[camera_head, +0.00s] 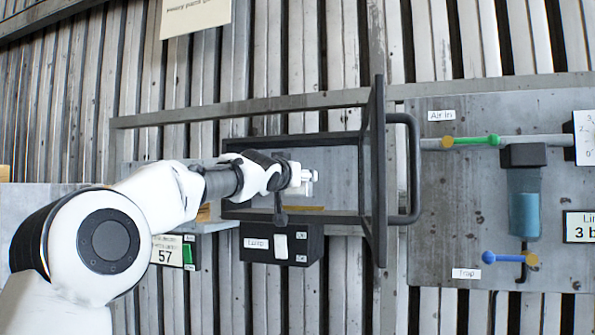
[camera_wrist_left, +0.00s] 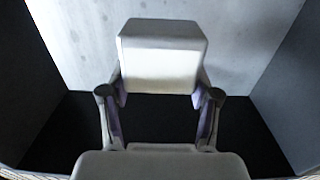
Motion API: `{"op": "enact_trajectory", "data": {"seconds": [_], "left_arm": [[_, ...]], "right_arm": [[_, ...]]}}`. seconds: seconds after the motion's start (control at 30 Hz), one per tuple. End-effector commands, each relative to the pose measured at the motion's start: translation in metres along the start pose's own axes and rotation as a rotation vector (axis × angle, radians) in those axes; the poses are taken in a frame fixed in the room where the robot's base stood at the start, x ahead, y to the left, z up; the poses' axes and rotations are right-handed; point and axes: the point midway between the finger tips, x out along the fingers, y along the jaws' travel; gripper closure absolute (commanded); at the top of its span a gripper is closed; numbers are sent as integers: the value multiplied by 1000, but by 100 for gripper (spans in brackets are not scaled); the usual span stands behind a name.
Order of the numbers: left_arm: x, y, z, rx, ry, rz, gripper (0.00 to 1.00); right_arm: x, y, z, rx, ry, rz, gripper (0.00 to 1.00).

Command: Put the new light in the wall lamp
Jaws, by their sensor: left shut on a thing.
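My left arm reaches in from the left in the head view. Its gripper (camera_head: 304,180) is inside the dark open-fronted housing of the wall lamp (camera_head: 255,142). In the left wrist view my left gripper (camera_wrist_left: 161,88) is shut on a pale, block-shaped light (camera_wrist_left: 162,52), held between the two fingers. Dark side walls and a light grey surface surround it there; I cannot tell whether the light touches them. The lamp's dark door (camera_head: 377,225) stands open, seen nearly edge-on, with a bar handle (camera_head: 413,170) on its right. My right gripper is not in view.
Below the housing is a black box labelled Lamp (camera_head: 258,257) with small switch labels. To the right, a grey panel (camera_head: 445,220) carries a green valve handle (camera_head: 476,140), a blue handle (camera_head: 505,259) and a bluish filter bowl (camera_head: 524,215). A numbered display (camera_head: 167,255) sits lower left.

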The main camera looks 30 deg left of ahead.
Motion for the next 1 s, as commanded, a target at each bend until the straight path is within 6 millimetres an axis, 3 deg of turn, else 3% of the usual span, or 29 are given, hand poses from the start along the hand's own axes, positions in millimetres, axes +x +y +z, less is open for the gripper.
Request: {"op": "enact_trajectory", "data": {"seconds": [0.2, 0.47, 0.5, 0.57, 0.9, 1.0], "left_arm": [[2, -1, 39, 1, 1, 0, 76], [2, -1, 36, 0, 1, 0, 76], [2, -1, 37, 0, 1, 0, 35], [2, -1, 36, 0, 0, 0, 14], [2, -1, 35, 0, 0, 0, 13], [-6, -1, 39, 0, 2, 0, 13]], "right_arm": [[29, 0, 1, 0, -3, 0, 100], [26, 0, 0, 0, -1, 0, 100], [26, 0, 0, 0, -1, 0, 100], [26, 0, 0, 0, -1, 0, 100], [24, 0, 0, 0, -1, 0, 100], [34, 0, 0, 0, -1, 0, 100]]}}
